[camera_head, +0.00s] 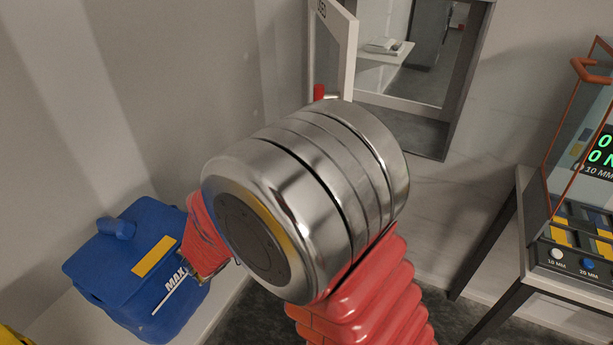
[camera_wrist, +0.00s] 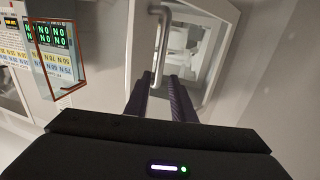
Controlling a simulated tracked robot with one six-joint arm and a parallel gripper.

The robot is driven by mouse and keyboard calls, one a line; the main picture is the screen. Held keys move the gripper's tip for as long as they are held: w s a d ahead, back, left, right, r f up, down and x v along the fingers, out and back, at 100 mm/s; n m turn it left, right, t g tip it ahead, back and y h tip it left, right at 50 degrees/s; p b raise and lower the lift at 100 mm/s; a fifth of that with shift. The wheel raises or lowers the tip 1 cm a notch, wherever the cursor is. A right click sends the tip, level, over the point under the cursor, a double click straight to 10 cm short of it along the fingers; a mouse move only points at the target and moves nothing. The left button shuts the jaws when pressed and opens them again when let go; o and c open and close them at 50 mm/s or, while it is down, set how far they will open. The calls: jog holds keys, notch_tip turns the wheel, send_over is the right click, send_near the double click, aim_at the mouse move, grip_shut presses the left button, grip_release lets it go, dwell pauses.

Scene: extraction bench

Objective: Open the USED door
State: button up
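The USED door (camera_head: 346,62) is a narrow white-framed panel in the head view, with part of its label showing at the top. It stands out at an angle from the wall opening, so it is partly open. In the wrist view the door (camera_wrist: 222,55) has a white frame around a clear pane. Its metal bar handle (camera_wrist: 161,38) runs down between the dark fingers of my gripper (camera_wrist: 160,80). The fingers are apart, with the handle's lower part between their tips; contact is unclear. In the head view my arm hides my gripper.
A blue container marked MAX (camera_head: 140,262) stands on a pale surface at the lower left. A bench instrument with an orange-edged case (camera_head: 575,160) and green display stands on a dark-legged table at the right. Behind the door is an opening (camera_head: 425,105) with a white shelf inside.

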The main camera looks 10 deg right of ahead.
jog(key=shift+w+r+y, duration=0.2)
jog(key=shift+w+y, duration=0.2)
jog(key=shift+w, duration=0.1)
jog(key=shift+c, duration=1.4)
jog(key=w+r+y, duration=0.1)
jog(key=w+t+y, duration=0.1)
jog(key=w+y, duration=0.1)
jog(key=w+r+n+t+y, duration=0.1)
jog(key=shift+w+a+r, duration=0.15)
jog(key=shift+a+r, duration=0.15)
jog(key=shift+a, duration=0.05)
grip_shut()
jog(key=s+a+r+n+y, duration=0.4)
jog(key=r+n+y, duration=0.25)
jog(key=y, duration=0.45)
jog(key=s+d+f+g, duration=0.2)
jog(key=s+d, duration=0.2)
jog(key=s, duration=0.4)
jog(key=s+d+f+n+g+h, duration=0.1)
jog(key=s+d+f+g, duration=0.1)
jog(key=s, duration=0.6)
jog(key=s+d+f+n+g+h, duration=0.1)
jog(key=s+d+f+g, duration=0.1)
jog(key=s+d+g, duration=0.2)
jog(key=s+d, duration=0.3)
jog(key=s, duration=0.1)
jog(key=shift+f, duration=0.2)
jog(key=shift+s+d, duration=0.1)
jog(key=shift+s, duration=0.1)
